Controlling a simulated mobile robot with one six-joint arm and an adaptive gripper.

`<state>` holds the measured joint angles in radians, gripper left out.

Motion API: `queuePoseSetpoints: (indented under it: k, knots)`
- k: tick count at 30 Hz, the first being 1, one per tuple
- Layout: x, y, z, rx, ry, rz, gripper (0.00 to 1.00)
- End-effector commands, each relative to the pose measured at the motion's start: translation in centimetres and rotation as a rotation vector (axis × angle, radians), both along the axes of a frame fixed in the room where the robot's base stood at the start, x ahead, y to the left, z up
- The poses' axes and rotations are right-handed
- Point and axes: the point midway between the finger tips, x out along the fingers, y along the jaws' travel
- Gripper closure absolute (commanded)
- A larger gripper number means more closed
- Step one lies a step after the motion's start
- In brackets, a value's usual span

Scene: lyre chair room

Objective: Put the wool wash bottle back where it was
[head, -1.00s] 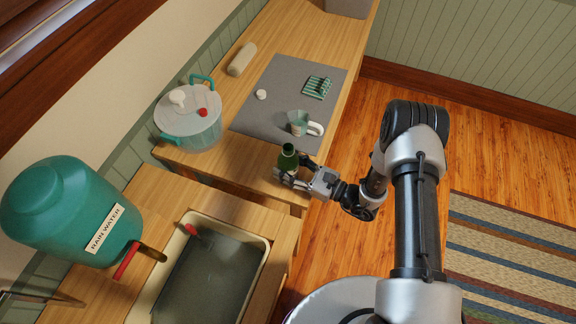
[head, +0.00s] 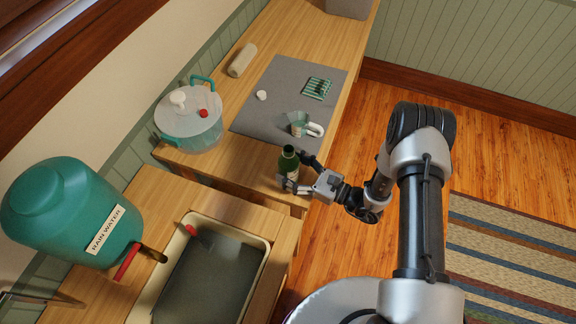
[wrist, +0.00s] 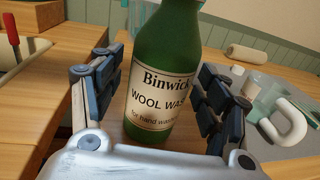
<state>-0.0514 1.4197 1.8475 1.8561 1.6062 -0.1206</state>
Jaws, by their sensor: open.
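The green wool wash bottle (head: 289,161) stands upright on the wooden counter, near its front edge and just in front of the grey mat. In the wrist view the bottle (wrist: 163,75) shows its "Binwick Wool Wash" label, with its cap out of frame. My gripper (head: 298,173) is open around the bottle. In the wrist view its fingers (wrist: 150,100) stand on both sides of the bottle, with a visible gap at the left finger; the right finger is closer. The bottle's base is partly hidden by my gripper.
The grey mat (head: 268,118) holds a measuring jug (head: 299,122), a striped soap rack (head: 317,88) and a small white object (head: 262,95). A lidded pot (head: 189,125), a rolled towel (head: 241,59), a sink (head: 210,275) and a rain water tank (head: 70,210) stand nearby.

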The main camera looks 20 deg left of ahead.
Motion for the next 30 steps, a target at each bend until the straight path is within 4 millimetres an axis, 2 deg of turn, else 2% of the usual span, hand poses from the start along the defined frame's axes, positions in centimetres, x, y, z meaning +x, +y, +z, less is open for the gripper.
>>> queuePoseSetpoints:
  k: [1,9,15,25,28,30]
  knots:
    - [-0.1,-1.2,0.0,-0.001,0.002,-0.007,0.31]
    - [-1.5,-7.0,0.1,0.000,0.001,-0.007,0.31]
    - [-2.2,-9.7,0.0,0.000,0.000,-0.004,0.31]
    - [-2.5,-10.5,0.2,-0.002,-0.004,0.005,0.31]
    - [-2.3,-10.3,1.7,-0.017,-0.034,0.042,0.31]
    - [-2.3,-10.2,3.9,-0.043,-0.077,0.101,0.31]
